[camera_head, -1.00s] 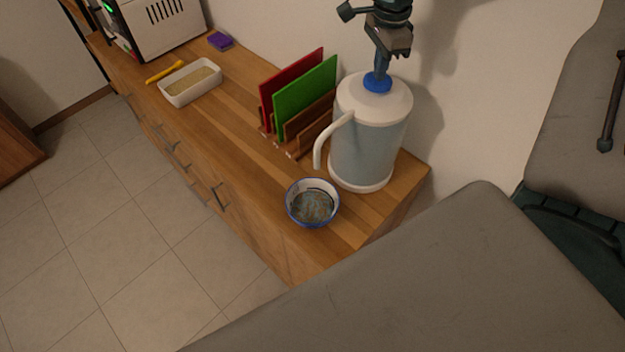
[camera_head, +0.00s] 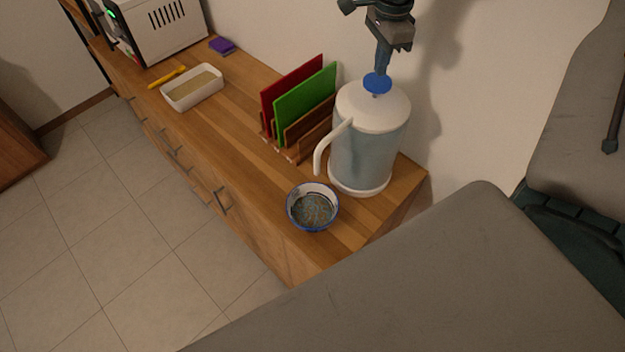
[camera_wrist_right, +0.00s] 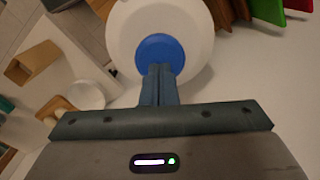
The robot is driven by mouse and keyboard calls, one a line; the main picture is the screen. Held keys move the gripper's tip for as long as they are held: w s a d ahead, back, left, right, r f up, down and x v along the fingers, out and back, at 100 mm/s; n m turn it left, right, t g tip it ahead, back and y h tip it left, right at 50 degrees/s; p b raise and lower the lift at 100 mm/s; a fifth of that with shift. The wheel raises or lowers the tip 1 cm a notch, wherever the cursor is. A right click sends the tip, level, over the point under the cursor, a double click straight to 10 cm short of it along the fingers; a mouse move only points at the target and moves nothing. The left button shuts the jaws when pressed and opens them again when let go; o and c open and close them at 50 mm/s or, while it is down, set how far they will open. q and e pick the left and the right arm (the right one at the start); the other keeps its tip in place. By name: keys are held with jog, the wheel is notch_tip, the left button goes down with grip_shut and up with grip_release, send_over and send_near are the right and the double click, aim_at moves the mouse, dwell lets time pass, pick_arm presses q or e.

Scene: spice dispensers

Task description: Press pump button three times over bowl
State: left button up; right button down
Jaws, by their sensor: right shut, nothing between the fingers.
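The pump dispenser (camera_head: 362,150) is a clear jug with a white lid, white base and a curved white spout. Its blue pump button (camera_head: 377,83) stands raised above the lid on a thin stem. A white bowl with a blue rim (camera_head: 312,207) sits below and in front of the spout, with something bluish-brown inside. My right gripper (camera_head: 383,66) is shut and empty, pointing down with its tips at the blue button; any small gap cannot be made out. In the right wrist view the shut fingers (camera_wrist_right: 159,72) overlap the button (camera_wrist_right: 160,54). My left gripper is not in view.
A rack with red and green boards (camera_head: 305,100) stands left of the dispenser. A white tray (camera_head: 192,88), a yellow utensil (camera_head: 167,77), a purple block (camera_head: 222,45) and a white appliance (camera_head: 160,30) are farther back. The wall is close behind.

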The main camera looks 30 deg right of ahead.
aim_at(378, 80)
jog(key=shift+f, duration=0.15)
jog(key=shift+f+b, duration=1.6)
jog(key=shift+f, duration=0.2)
jog(key=shift+r, duration=0.15)
jog(key=shift+r+p, duration=1.35)
jog(key=shift+r, duration=0.45)
jog(key=shift+r, duration=0.1)
notch_tip(378, 80, up, 6)
jog(key=p, duration=0.4)
